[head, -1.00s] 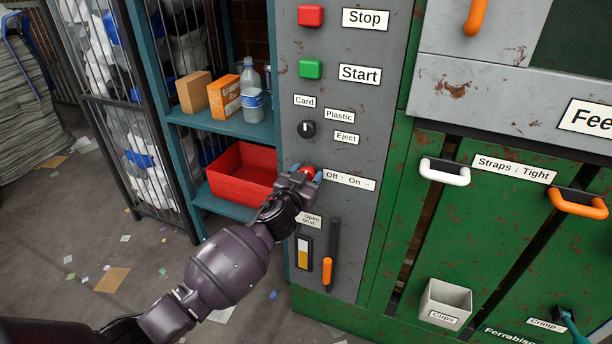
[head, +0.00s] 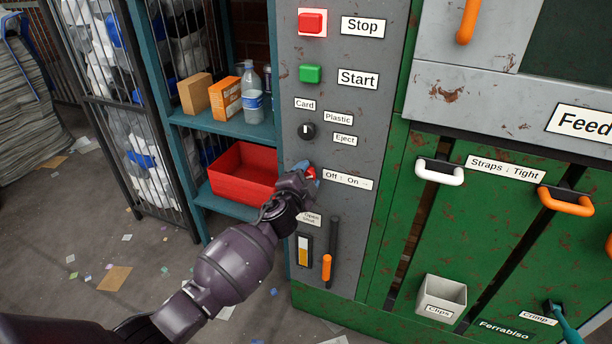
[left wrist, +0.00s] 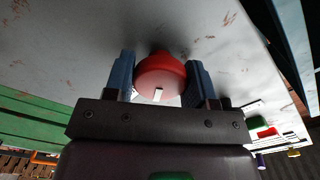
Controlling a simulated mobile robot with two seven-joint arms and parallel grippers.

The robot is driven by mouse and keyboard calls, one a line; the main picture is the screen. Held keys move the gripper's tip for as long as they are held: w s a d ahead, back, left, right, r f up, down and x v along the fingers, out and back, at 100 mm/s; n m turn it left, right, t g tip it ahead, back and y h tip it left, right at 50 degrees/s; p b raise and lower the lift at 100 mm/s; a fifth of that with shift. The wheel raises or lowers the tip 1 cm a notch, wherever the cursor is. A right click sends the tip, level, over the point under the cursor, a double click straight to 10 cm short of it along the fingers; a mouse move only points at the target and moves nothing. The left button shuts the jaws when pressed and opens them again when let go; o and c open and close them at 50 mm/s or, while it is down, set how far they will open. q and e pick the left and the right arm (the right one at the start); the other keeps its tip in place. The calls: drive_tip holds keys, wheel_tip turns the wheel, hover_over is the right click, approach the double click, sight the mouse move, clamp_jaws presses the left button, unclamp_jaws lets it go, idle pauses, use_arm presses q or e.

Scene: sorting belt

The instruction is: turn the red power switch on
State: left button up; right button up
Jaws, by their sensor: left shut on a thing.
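The red power switch (head: 311,173) is a round red knob on the grey control panel, left of the "Off : On" label (head: 347,180). In the left wrist view the red knob (left wrist: 160,72) sits between two blue fingers and shows a small white mark on its near edge. My left gripper (head: 308,176) is shut on the knob, with a finger on either side, and hides part of it in the head view. My right gripper is in neither view.
The Stop button (head: 311,22) has a bright red glow around it, above the green Start button (head: 310,74). A black selector (head: 306,131) is above the knob, and an orange-handled lever (head: 327,268) below. A red bin (head: 240,184) stands on the left shelf.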

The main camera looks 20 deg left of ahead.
use_arm(q)
drive_tip(key=m, duration=0.4)
drive_tip(key=shift+m, duration=0.8)
drive_tip(key=shift+p, duration=0.3)
drive_tip(key=o, duration=0.9)
drive_tip(key=shift+s, duration=0.1)
